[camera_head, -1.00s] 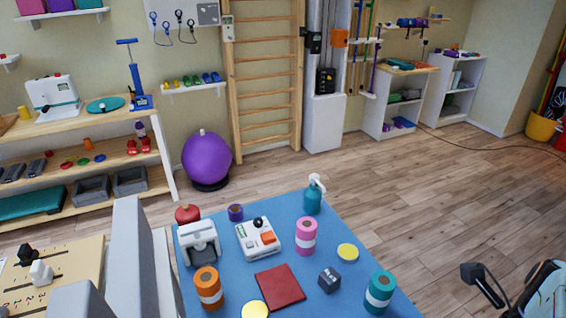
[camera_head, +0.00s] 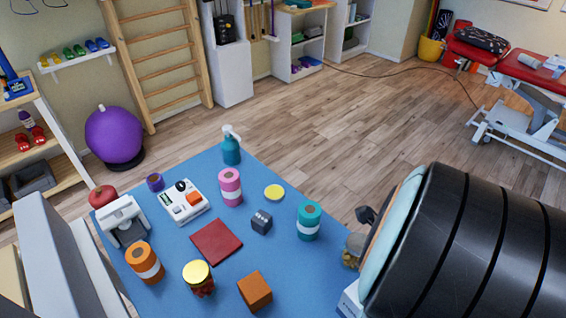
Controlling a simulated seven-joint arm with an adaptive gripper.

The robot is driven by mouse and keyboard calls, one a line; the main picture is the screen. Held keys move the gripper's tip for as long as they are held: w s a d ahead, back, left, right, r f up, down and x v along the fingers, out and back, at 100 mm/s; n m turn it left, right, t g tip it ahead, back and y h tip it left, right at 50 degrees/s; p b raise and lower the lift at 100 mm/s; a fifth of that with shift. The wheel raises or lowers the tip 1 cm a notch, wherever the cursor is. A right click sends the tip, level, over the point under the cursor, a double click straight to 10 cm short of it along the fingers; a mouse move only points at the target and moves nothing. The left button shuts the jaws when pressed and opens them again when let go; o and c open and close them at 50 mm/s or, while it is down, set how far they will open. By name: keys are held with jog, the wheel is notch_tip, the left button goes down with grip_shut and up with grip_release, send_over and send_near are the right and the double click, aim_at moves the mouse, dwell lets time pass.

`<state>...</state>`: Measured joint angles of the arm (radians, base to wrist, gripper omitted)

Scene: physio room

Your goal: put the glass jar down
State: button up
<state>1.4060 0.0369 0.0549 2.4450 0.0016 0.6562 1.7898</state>
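A glass jar (camera_head: 353,249) with brownish contents shows at the right side of the blue mat, partly hidden behind my arm. I cannot tell whether it touches the surface. A small dark part of my gripper (camera_head: 367,215) shows just above the jar; the fingertips are hidden by my large black arm link, so its grip on the jar is unclear. A second jar (camera_head: 202,286) with a yellow lid and red contents stands at the front of the mat. A loose yellow disc (camera_head: 274,192), like a lid, lies flat farther back.
The blue mat (camera_head: 178,303) holds a teal roll (camera_head: 308,221), dark die (camera_head: 261,222), red pad (camera_head: 216,242), orange-brown cube (camera_head: 254,291), orange roll (camera_head: 144,262), pink roll (camera_head: 230,187) and spray bottle (camera_head: 231,146). A bare strip lies between cube and teal roll.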

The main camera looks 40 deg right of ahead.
dwell(0.3)
notch_tip(320, 180, up, 12)
jog(key=shift+r, duration=0.15)
dwell(0.4)
